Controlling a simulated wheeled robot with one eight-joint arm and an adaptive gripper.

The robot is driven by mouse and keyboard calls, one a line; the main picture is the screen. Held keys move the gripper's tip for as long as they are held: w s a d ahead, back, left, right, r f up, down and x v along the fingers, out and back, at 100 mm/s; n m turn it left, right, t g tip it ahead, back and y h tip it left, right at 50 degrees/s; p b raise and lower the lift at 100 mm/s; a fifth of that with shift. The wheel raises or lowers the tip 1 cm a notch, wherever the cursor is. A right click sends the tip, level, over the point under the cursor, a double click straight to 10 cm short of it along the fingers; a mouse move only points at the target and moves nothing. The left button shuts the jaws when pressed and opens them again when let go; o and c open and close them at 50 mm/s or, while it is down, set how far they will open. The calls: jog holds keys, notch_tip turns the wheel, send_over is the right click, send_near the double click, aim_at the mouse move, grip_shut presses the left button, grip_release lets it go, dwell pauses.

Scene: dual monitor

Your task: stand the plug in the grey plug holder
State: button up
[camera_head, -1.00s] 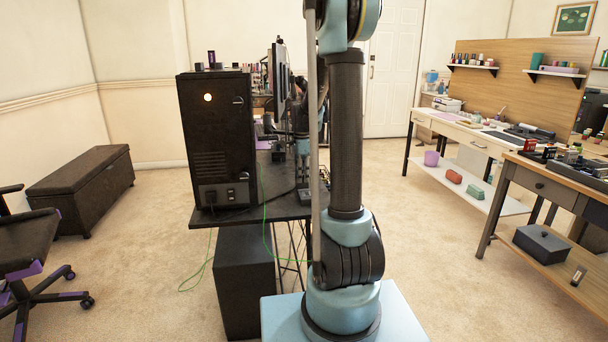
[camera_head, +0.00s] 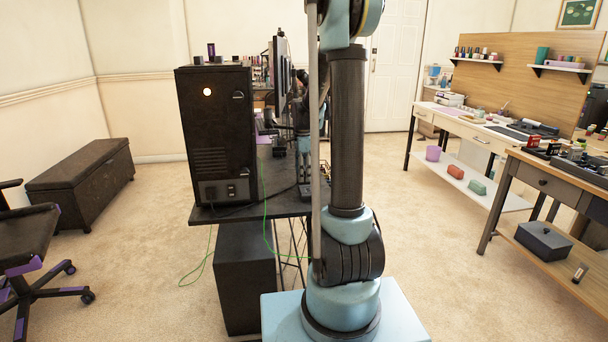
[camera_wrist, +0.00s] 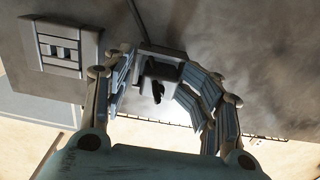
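The plug (camera_wrist: 161,69) is a light grey block with a dark middle, in the upper middle of the wrist view between my fingertips. My gripper (camera_wrist: 158,82) has a finger against each side of it and appears shut on it. What I take for the grey plug holder (camera_wrist: 62,47) is a flat block with slots on the dark desk top, at the upper left of the wrist view. The plug is apart from it, to its right. In the head view my gripper (camera_head: 303,178) points down over the desk edge, partly hidden by my arm; the plug cannot be made out there.
A black computer case (camera_head: 215,135) stands on the dark desk (camera_head: 265,208) left of my arm, with a monitor (camera_head: 281,75) behind it. A green cable (camera_head: 266,225) hangs at the desk's front. Workbenches (camera_head: 478,137) stand at the right. Carpet between is clear.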

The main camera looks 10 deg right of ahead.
notch_tip(320, 180, up, 12)
jog(key=s+r+n, duration=0.1)
jog(key=s+n, duration=0.4)
jog(key=s, duration=0.6)
jog(key=s+f+n+t, duration=0.1)
jog(key=s+f+n, duration=0.5)
jog(key=s, duration=0.6)
jog(key=s+f+n+t, duration=0.1)
jog(key=s+f+n, duration=0.6)
jog(key=s, duration=0.4)
jog(key=shift+s+d+f, duration=0.35)
jog(key=shift+d+f, duration=0.05)
jog(key=shift+f, duration=0.4)
